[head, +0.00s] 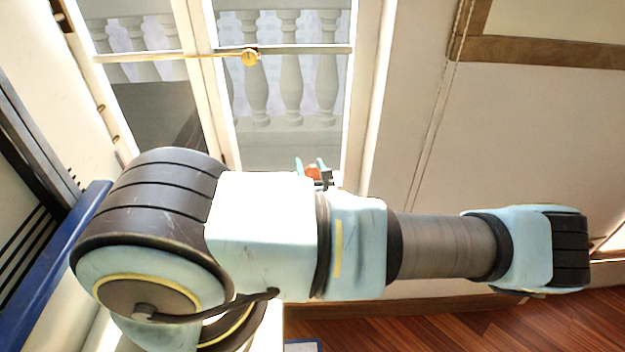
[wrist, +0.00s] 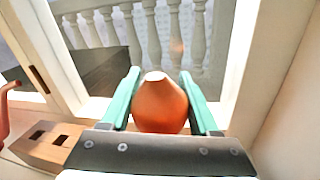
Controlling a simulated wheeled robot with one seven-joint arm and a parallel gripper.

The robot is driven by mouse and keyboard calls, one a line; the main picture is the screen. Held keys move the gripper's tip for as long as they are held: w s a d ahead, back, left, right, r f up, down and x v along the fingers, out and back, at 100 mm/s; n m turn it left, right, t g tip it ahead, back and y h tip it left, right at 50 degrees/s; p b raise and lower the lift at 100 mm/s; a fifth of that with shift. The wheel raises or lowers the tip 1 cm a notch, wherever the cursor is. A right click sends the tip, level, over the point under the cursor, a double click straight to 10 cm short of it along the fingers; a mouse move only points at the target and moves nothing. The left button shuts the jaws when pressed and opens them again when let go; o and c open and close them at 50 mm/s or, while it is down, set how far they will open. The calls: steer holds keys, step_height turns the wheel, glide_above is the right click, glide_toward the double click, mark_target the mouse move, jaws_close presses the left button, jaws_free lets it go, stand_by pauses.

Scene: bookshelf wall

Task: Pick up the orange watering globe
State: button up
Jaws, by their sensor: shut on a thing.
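The orange watering globe (wrist: 160,105) is between the two teal fingers of my gripper (wrist: 161,97) in the wrist view. It has a rounded orange body and a narrow, pale top end. My gripper is shut on it, with one finger along each side. In the head view, a small orange part of the globe (head: 313,172) shows between the fingertips (head: 314,168), just behind my arm. My arm hides the rest of the globe and most of the gripper there. I cannot tell whether the globe touches a surface below.
A window with white frames (head: 368,90) and a balustrade (head: 290,65) outside stands behind the gripper. A wooden piece with dark square holes (wrist: 50,142) is at the lower left in the wrist view, beside a reddish curved thing (wrist: 5,108). A blue-edged thing (head: 55,260) stands left.

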steer(key=c, duration=0.7)
